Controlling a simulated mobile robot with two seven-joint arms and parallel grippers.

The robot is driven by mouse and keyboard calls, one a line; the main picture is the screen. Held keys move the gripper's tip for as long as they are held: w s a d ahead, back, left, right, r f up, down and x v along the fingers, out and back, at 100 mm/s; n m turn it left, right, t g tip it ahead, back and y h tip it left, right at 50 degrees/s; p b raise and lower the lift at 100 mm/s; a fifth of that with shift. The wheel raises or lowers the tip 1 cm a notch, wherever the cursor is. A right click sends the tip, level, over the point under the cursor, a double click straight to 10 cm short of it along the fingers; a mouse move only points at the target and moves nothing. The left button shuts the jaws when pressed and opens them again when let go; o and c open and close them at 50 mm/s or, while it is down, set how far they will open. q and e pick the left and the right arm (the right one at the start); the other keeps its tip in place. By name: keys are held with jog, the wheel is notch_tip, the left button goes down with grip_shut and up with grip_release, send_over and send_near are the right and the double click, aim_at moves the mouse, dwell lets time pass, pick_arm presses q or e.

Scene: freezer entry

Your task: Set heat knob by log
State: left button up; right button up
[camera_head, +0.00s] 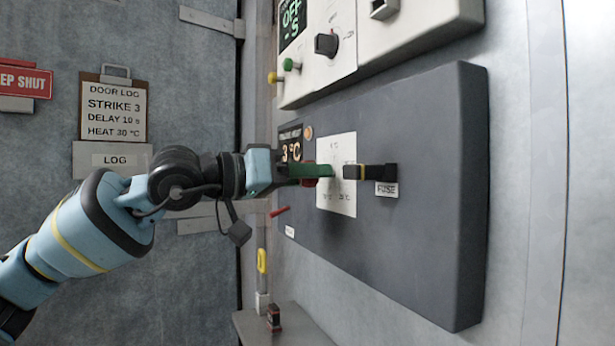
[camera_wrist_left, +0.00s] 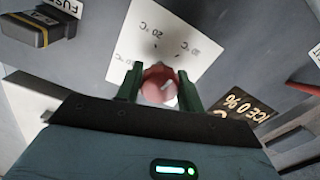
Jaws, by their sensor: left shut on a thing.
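The door log (camera_head: 114,108) hangs at the left and reads strike 3, delay 10 s, heat 30 °C. My left gripper (camera_head: 325,171) reaches the dark panel with green fingers. In the wrist view my left gripper (camera_wrist_left: 160,87) is shut on the round reddish heat knob (camera_wrist_left: 160,84), one finger on each side. The knob sits on a white dial plate (camera_head: 345,195) with °C marks, 20 °C among them. Which mark the knob points to I cannot tell.
A black and yellow fuse handle (camera_head: 370,172) sticks out just right of the dial. A white control box (camera_head: 330,75) with a black knob and a green button is above. A red lever (camera_head: 280,211) is at lower left of the panel.

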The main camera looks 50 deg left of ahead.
pick_arm(q)
jog(key=shift+m, duration=1.9)
jog(key=o, duration=1)
jog(key=shift+b+v, duration=2.6)
jog(key=shift+v, duration=1.3)
